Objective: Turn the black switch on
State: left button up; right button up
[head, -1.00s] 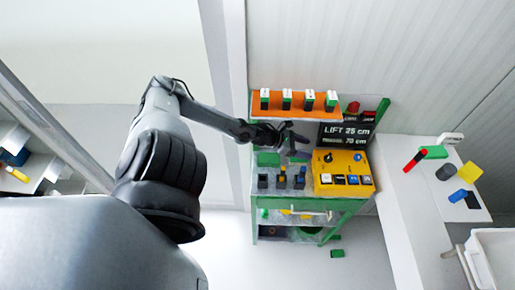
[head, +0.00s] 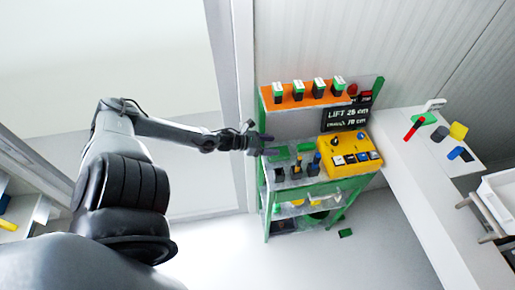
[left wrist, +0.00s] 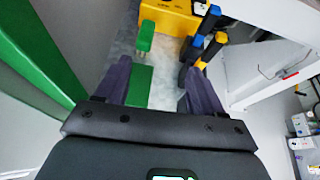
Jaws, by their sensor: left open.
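Three lever switches stand in a row on the green bench (head: 263,200): a black switch (head: 280,175) at the left, a yellow one (head: 296,171) in the middle and a blue one (head: 314,165) at the right. My left gripper (head: 268,145) is open and empty, above the left part of the bench, behind the black switch. In the left wrist view its two fingers (left wrist: 158,85) are apart over a green block (left wrist: 140,85). The blue lever (left wrist: 209,18) and yellow lever (left wrist: 214,47) show beyond the right finger; the black switch seems partly hidden by that finger. My right gripper is not in view.
A yellow control box (head: 350,157) stands right of the switches. An orange shelf (head: 305,99) with several switches is above, and a black display (head: 345,118) is behind. A white table (head: 410,160) with loose parts is at the right.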

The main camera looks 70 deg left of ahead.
pick_arm(q)
jog(key=shift+s+d+f, duration=0.1)
jog(key=shift+s+f, duration=0.05)
jog(key=shift+s, duration=0.35)
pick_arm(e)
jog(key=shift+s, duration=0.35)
